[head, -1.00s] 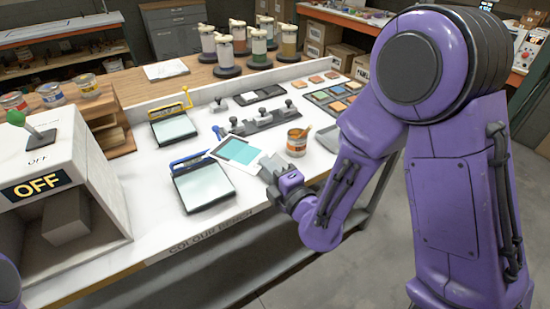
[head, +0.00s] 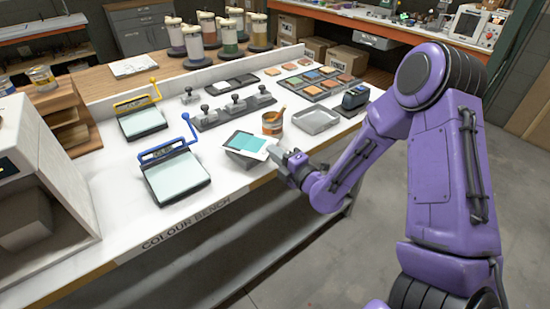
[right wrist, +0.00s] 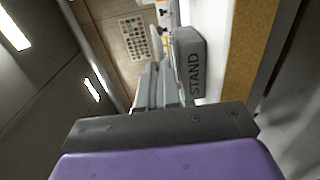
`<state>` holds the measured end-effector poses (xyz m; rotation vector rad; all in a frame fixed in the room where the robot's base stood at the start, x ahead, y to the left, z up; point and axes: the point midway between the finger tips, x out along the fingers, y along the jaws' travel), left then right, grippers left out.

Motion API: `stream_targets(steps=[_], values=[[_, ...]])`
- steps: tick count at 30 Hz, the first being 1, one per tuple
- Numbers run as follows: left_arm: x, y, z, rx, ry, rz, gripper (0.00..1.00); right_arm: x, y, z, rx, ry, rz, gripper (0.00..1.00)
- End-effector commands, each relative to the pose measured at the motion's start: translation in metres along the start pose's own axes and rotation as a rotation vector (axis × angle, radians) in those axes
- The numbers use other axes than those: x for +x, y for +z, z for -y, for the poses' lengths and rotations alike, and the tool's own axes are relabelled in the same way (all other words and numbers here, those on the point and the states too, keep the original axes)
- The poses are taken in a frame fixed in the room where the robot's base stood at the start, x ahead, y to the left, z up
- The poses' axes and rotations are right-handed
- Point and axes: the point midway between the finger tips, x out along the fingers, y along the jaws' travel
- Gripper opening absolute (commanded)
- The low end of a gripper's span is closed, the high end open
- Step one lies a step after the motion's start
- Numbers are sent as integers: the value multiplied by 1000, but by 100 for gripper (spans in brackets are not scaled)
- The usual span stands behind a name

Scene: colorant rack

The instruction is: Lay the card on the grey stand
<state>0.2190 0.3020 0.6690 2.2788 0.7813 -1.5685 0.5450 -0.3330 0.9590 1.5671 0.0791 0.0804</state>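The card (head: 246,145) is white with a teal patch, and in the head view it is over the grey stand (head: 238,160), covering most of it. My right gripper (head: 272,154) is at the card's right edge and shut on it. In the right wrist view, the fingers (right wrist: 160,80) are close together beside the stand (right wrist: 191,65), a grey block marked STAND. The card is hard to make out there. I cannot tell whether it touches the stand. My left gripper is out of view.
A blue-handled pad (head: 176,178) lies left of the card. A holder with several grey knobs (head: 235,112) is further back. The bench's front edge (head: 222,200) is close.

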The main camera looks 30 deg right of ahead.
Motion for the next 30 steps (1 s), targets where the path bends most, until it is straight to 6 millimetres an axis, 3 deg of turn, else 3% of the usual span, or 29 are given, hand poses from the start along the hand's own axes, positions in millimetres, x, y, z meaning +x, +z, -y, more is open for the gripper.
stream_targets(steps=[3, 16, 18, 19, 30], values=[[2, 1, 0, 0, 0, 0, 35, -1, 0, 19, 3, -2, 1, 0], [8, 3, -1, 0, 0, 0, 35, 0, -1, 26, 1, 0, 1, 0], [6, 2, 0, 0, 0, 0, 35, 0, -1, 24, 2, 0, 1, 26], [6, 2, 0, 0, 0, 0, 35, 0, -1, 24, 2, 0, 1, 29], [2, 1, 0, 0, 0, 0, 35, -4, -1, 20, 2, -1, 1, 29]])
